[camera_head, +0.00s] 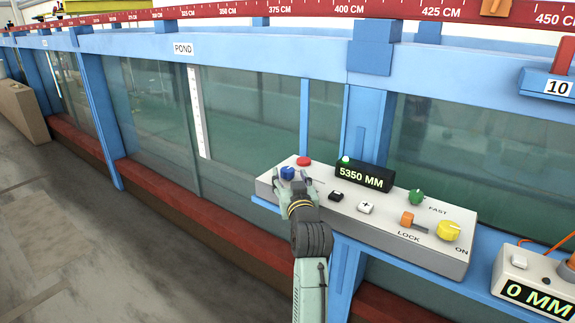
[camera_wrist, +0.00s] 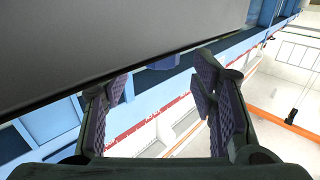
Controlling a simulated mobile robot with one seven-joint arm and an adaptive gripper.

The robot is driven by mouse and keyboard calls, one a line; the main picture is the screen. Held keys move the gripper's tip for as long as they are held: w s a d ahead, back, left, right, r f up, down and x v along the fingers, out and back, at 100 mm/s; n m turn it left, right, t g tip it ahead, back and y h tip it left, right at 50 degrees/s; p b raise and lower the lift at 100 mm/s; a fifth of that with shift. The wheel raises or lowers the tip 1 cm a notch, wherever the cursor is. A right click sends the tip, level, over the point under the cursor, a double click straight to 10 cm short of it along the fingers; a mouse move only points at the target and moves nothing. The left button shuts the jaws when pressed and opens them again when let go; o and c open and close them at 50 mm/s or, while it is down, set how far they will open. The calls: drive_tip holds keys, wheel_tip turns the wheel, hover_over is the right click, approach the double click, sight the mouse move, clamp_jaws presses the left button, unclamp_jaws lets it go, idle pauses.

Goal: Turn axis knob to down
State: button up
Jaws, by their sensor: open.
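A blue knob (camera_head: 287,173) sits at the left end of the grey control box (camera_head: 385,232). No axis label shows beside it, and my gripper hides part of this area. My gripper (camera_head: 293,182) is at this knob, its fingers spread and pointing towards it. In the wrist view my gripper (camera_wrist: 160,92) has its fingers wide apart with nothing between the pads. A dark blue piece, likely the knob (camera_wrist: 163,62), shows beyond them at the edge of a grey surface. Whether the fingers touch the knob is unclear.
On the box are a red button (camera_head: 303,161), a display (camera_head: 364,177) reading 5350 MM, a green knob (camera_head: 416,197), an orange lever (camera_head: 407,219) and a yellow knob (camera_head: 448,231). A second box (camera_head: 515,265) stands to the right. The flume glass (camera_head: 245,115) rises behind.

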sight(288, 173)
drive_tip(key=shift+w+a+p, duration=0.25)
drive_tip(key=shift+w+p, duration=0.05)
drive_tip(key=shift+w, duration=0.9)
drive_tip(key=shift+w+a+p, duration=0.2)
drive_tip(key=shift+w+p, duration=0.05)
drive_tip(key=shift+w, duration=0.9)
drive_tip(key=c, duration=1.2)
drive_tip(key=shift+o, duration=0.2)
